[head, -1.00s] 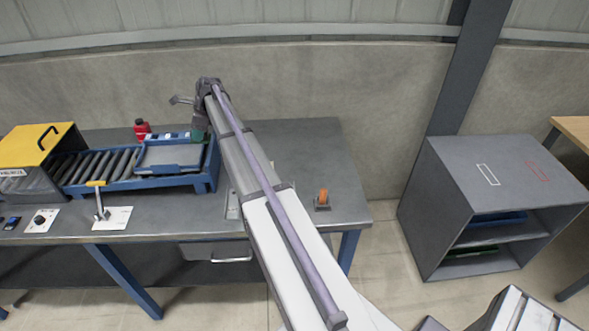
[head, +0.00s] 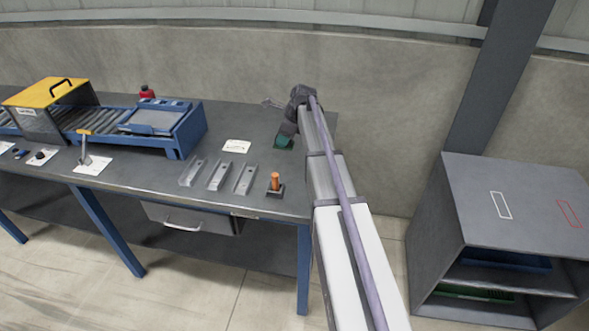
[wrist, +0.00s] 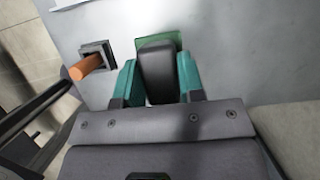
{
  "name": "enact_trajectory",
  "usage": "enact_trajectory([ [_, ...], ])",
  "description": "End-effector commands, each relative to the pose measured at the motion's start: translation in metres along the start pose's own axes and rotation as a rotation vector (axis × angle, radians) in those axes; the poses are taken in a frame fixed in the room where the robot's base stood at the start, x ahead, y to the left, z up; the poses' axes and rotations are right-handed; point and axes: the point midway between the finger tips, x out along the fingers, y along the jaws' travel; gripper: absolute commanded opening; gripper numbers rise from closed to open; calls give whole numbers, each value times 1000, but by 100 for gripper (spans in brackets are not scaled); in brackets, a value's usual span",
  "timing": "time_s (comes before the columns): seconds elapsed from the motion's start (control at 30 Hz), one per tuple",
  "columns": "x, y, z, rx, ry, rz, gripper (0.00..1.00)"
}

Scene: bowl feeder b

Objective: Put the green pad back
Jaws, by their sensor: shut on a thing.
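The green pad (wrist: 172,43) shows in the wrist view as a flat green edge around the far end of a black block-like handle (wrist: 157,72). My gripper (wrist: 156,80) has teal fingers on both sides of this black handle and is shut on it. In the head view my gripper (head: 285,140) is over the right end of the workbench (head: 225,120), with a small green patch at its tip. I cannot tell whether that patch is the pad or the fingers, or whether the pad touches the bench.
Several grey channel pieces (head: 218,176) and a white card (head: 236,146) lie further left. A blue-framed roller conveyor (head: 180,130) stands beyond. A shelf cabinet (head: 480,220) is at right.

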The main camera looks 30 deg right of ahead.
Motion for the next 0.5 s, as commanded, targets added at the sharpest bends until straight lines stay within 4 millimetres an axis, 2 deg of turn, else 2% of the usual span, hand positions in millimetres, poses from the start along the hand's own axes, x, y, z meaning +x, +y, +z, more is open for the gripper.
enact_trajectory([
  [0.03,17,0,-7,0,0,0,17],
  [0.2,55,0,-23,0,0,0,17],
  [0.37,55,0,-23,0,0,0,17],
  [0.5,79,0,-33,0,0,0,17],
])
